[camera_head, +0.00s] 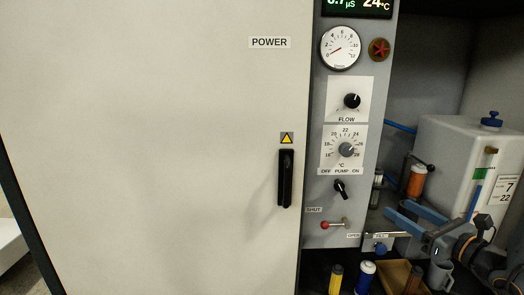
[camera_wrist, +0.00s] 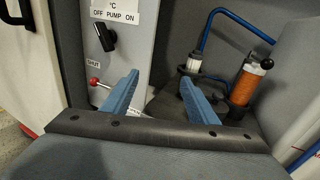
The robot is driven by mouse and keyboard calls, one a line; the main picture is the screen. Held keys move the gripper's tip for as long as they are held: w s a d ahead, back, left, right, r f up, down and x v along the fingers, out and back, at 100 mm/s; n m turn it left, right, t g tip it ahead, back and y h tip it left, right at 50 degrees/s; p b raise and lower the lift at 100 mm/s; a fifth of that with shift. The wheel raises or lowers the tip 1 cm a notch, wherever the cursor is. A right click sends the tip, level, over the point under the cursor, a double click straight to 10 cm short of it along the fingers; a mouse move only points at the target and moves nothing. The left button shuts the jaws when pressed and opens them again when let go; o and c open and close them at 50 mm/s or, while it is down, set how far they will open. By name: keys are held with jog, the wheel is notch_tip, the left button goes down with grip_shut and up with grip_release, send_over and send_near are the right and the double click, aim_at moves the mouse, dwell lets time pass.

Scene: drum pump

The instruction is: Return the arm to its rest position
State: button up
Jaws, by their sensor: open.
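My gripper (camera_head: 398,210) is at the lower right of the head view, in front of the recess beside the control panel. In the wrist view my gripper (camera_wrist: 160,82) shows two blue fingers spread apart with nothing between them. The fingers point toward the lower panel and the recess. In the wrist view, the left finger overlaps the rod of the red-knobbed lever (camera_wrist: 94,82); contact cannot be told. The lever also shows in the head view (camera_head: 325,225), left of my gripper. My arm comes in from the lower right.
A cabinet door with a black handle (camera_head: 285,178) fills the left. The panel carries a gauge (camera_head: 340,48), flow knob (camera_head: 352,101) and pump switch (camera_head: 340,187). A white tank (camera_head: 452,165), an orange cylinder (camera_wrist: 246,82) and blue tubing (camera_wrist: 199,40) crowd the recess.

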jog(key=s+a+f+n+g+y, duration=0.15)
jog(key=a+n+g, duration=0.25)
jog(key=a, duration=0.4)
jog(key=s+a+n+g+y, duration=0.3)
jog(key=a, duration=0.6)
jog(key=s+a+f+n+g+y, duration=0.15)
jog(key=a+n+g, duration=0.25)
jog(key=a, duration=0.4)
jog(key=s+a+f+n+g+h, duration=0.1)
jog(key=s+a+n+g+h, duration=0.2)
jog(key=s+a+n+h, duration=0.65)
jog(key=s+a+f+n+g+h, duration=0.25)
jog(key=s+a+n, duration=0.25)
jog(key=s+n, duration=0.9)
jog(key=w+d+r+m+p, duration=0.1)
jog(key=d+r+p, duration=0.9)
jog(key=r+p, duration=0.4)
jog(key=w+d+r+m+p, duration=0.2)
jog(key=d+r+p, duration=0.9)
jog(key=r+p, duration=0.3)
jog(key=shift+w+d+h, duration=0.15)
jog(key=shift+w+h, duration=0.15)
